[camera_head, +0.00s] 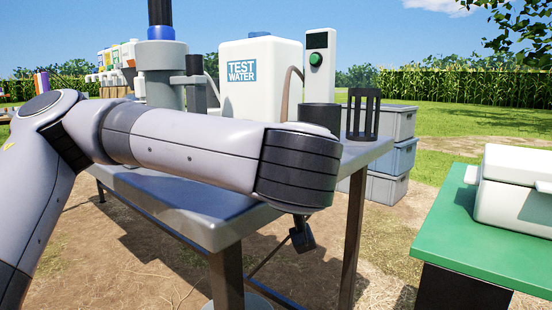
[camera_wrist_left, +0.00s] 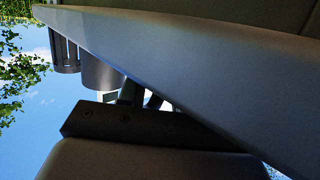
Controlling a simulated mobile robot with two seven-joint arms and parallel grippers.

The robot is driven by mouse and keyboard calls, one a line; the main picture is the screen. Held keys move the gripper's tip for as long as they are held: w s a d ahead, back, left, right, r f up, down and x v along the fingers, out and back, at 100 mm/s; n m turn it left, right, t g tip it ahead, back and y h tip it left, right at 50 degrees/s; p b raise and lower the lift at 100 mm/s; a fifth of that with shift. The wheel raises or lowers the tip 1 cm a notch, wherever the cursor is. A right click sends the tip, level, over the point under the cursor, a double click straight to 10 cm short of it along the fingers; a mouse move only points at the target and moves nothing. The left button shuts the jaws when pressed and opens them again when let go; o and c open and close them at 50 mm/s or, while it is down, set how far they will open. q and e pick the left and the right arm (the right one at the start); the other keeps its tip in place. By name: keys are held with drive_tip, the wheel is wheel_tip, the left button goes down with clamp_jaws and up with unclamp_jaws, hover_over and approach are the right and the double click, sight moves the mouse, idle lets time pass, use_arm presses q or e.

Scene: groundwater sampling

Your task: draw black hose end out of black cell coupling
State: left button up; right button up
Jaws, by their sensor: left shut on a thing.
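My left arm crosses the head view from the left, and its black wrist hides much of the table behind it. The left gripper (camera_head: 302,236) shows only in part, as a small dark shape under the wrist, below the table top. In the left wrist view the gripper (camera_wrist_left: 138,96) is shut on a dark thing, seemingly the black hose end, which is mostly hidden. I cannot make out the black cell coupling in either view. My right gripper is not in view.
The grey table (camera_head: 215,222) fills a large part of the wrist view, close beside the gripper. On it stand a white TEST WATER tank (camera_head: 262,85), a green-and-white meter (camera_head: 318,70), a dark cup (camera_head: 322,117) and a slotted rack (camera_head: 362,118). A green table (camera_head: 450,237) stands at right.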

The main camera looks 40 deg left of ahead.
use_arm(q)
drive_tip(key=o, duration=1)
drive_tip(key=shift+d+f, duration=0.15)
drive_tip(key=shift+f, duration=0.45)
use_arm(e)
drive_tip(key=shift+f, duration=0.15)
use_arm(q)
drive_tip(key=v, duration=0.4)
drive_tip(key=r+v, duration=0.1)
drive_tip(key=v, duration=0.2)
drive_tip(key=shift+w+p, duration=0.15)
drive_tip(key=shift+p, duration=0.2)
drive_tip(key=shift+s+d, duration=0.1)
drive_tip(key=shift+s, duration=0.1)
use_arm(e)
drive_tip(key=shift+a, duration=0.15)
